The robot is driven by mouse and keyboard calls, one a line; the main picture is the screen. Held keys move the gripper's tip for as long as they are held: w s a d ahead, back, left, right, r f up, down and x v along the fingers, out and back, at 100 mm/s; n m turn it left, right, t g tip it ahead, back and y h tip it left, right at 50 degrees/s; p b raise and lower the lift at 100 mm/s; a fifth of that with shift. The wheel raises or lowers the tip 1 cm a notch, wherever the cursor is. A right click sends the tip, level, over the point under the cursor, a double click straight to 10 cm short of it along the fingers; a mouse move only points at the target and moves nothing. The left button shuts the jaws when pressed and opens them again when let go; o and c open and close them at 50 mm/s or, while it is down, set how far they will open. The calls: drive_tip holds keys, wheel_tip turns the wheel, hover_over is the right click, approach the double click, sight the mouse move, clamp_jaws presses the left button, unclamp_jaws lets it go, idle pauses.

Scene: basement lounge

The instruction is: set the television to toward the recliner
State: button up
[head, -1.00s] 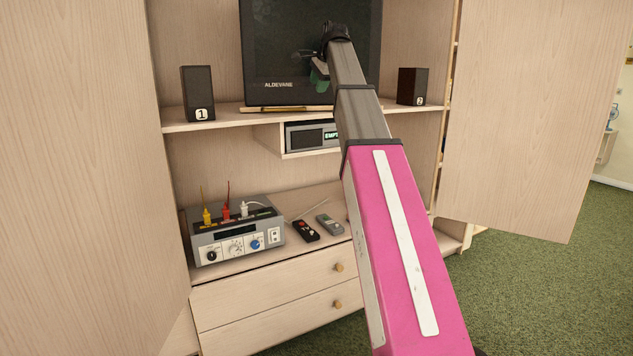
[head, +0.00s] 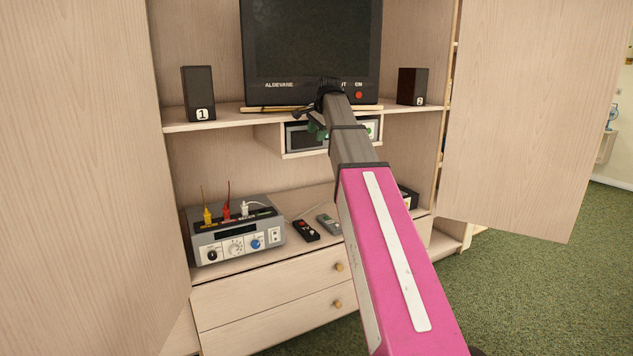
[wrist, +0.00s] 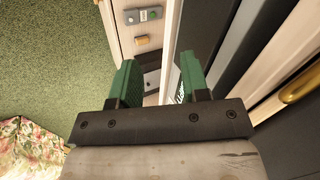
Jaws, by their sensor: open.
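The television (head: 312,40) is a dark boxy set marked ALDEVANE, with a red button at its lower right. It stands on the cabinet's upper shelf, and its screen faces roughly toward me. A light wooden base (head: 262,109) shows under its front edge. My gripper (head: 314,124) is just in front of the shelf edge, below the television's lower front. In the wrist view its green fingers (wrist: 158,78) are apart with nothing held between them. A dark surface with white lettering lies close beside the right finger. My arm hides part of the shelf. I cannot make out the recliner.
Speakers (head: 198,94) and (head: 413,86) flank the television. A player (head: 300,137) sits in a niche below. A grey device with plugs (head: 235,235) and two remotes (head: 306,230) lie on the lower top. Open cabinet doors (head: 545,120) stand at both sides. Green carpet (head: 560,290) is clear at right.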

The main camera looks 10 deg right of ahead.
drive_tip(key=s+f+n+g, duration=0.1)
drive_tip(key=s+f+n, duration=0.2)
drive_tip(key=f, duration=1.4)
drive_tip(key=shift+s+a, duration=0.4)
drive_tip(key=shift+s, duration=0.25)
drive_tip(key=s+f+n+g+h, duration=0.1)
drive_tip(key=s+f+n, duration=0.3)
drive_tip(key=s+f, duration=0.9)
drive_tip(key=s+f+n+g, duration=0.3)
drive_tip(key=s+f, duration=1)
drive_tip(key=f, duration=0.8)
drive_tip(key=shift+s+a+f+n+h, duration=0.2)
drive_tip(key=shift+a+f+n+h, duration=0.2)
drive_tip(key=shift+n, duration=0.5)
